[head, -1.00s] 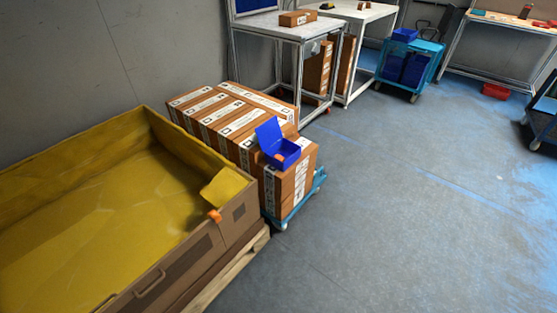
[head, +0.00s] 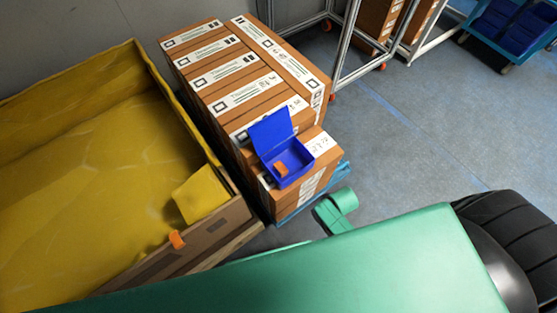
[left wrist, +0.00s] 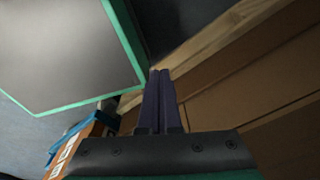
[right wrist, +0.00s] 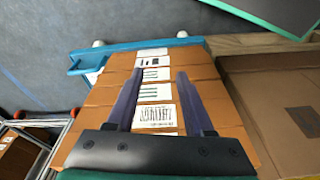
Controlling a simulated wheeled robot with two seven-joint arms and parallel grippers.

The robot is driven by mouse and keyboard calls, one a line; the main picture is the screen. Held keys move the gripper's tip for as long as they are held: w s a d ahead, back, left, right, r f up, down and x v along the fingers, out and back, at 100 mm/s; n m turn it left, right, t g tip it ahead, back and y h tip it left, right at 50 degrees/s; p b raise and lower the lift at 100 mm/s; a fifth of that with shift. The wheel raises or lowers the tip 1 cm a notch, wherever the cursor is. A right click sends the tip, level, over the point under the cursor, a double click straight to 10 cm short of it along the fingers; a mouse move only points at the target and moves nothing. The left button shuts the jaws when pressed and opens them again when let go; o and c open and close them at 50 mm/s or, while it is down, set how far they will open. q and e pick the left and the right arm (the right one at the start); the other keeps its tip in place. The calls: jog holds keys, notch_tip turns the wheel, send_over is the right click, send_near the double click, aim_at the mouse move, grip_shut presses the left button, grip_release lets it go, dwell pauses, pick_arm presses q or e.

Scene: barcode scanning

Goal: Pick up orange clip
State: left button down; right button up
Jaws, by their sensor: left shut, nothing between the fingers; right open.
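A small orange clip (head: 177,239) sits on the right rim of the yellow-lined box (head: 90,75), beside a yellow flap (head: 201,194). Another small orange piece (head: 281,169) lies inside the open blue bin (head: 290,163) on the carton stack. In the left wrist view my left gripper (left wrist: 160,72) is shut and empty, low beside brown box walls. In the right wrist view my right gripper (right wrist: 160,73) is open and empty, facing the labelled side of the cartons. Neither wrist view shows an orange clip. Both grippers are out of the head view.
Stacked brown cartons (head: 215,60) stand on a blue cart (head: 335,181), right of the yellow-lined box. A metal table frame (head: 345,60) and a blue trolley (head: 505,38) are behind. My green body part covers the lower right.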

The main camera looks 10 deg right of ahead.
jog(key=w+a+r, duration=0.2)
jog(key=w+r, duration=0.4)
jog(key=r, duration=0.2)
notch_tip(320, 180, up, 17)
jog(key=n+g+b, duration=0.2)
send_over(283, 170)
notch_tip(283, 170, down, 14)
jog(key=shift+f+b, duration=0.2)
jog(key=shift+b, duration=0.9)
pick_arm(q)
jog(key=f, duration=0.3)
jog(key=s+f, duration=0.1)
jog(key=shift+a+f, duration=0.25)
jog(key=shift+f, duration=0.05)
pick_arm(e)
grip_shut()
